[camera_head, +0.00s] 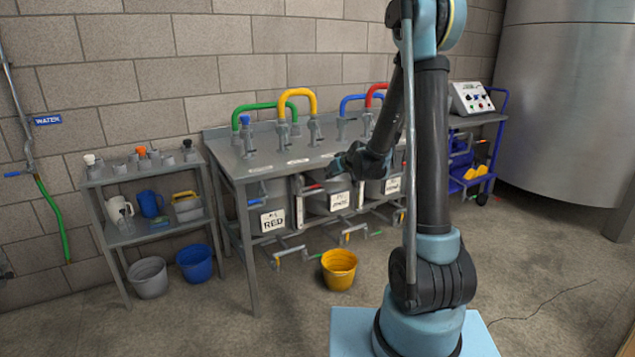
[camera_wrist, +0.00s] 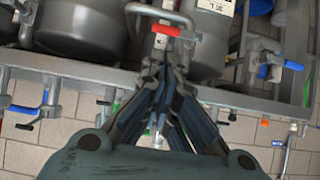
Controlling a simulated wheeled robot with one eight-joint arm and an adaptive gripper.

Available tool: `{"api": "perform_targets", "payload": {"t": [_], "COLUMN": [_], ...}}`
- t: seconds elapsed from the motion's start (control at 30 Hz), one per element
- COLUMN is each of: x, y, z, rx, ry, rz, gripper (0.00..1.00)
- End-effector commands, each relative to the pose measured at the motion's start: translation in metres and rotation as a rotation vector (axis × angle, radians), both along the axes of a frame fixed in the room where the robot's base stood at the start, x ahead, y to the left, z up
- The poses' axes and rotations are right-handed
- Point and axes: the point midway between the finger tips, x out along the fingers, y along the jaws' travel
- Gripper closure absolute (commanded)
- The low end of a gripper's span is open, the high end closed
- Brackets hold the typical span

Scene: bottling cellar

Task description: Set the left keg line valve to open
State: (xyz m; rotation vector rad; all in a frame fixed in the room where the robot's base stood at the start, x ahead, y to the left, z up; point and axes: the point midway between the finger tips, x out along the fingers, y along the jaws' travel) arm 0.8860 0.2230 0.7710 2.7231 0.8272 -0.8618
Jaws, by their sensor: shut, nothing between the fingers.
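The left keg (camera_head: 273,208), labelled RED, sits on the bench's lower level. Below its front is a pipe with a valve fitting (camera_head: 288,250); its lever setting is too small to tell. A red-handled lever (camera_head: 312,188) shows between the left and middle kegs. My gripper (camera_head: 340,168) is shut and empty, in front of the middle keg (camera_head: 328,203). In the wrist view my gripper (camera_wrist: 168,68) has its fingertips together just below a red handle (camera_wrist: 160,30) on a grey bracket. I cannot tell whether they touch, nor which valve this handle belongs to.
A yellow bucket (camera_head: 339,270) stands on the floor before the bench (camera_head: 250,174). A blue-handled valve (camera_wrist: 265,60) is right in the wrist view. A shelf (camera_head: 152,232) stands left, a blue cart (camera_head: 480,150) right. Pipes and levers crowd the kegs' fronts.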

Motion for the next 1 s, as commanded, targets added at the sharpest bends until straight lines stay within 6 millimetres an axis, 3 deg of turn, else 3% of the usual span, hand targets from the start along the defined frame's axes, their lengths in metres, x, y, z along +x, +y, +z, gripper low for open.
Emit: {"api": "perform_targets", "payload": {"t": [0.37, 1.0], "x": [0.018, 0.069], "y": [0.013, 0.048], "z": [-0.013, -0.055], "rx": [0.006, 0.007], "ry": [-0.022, -0.021], "rz": [0.007, 0.007], "gripper": [1.00, 1.00]}}
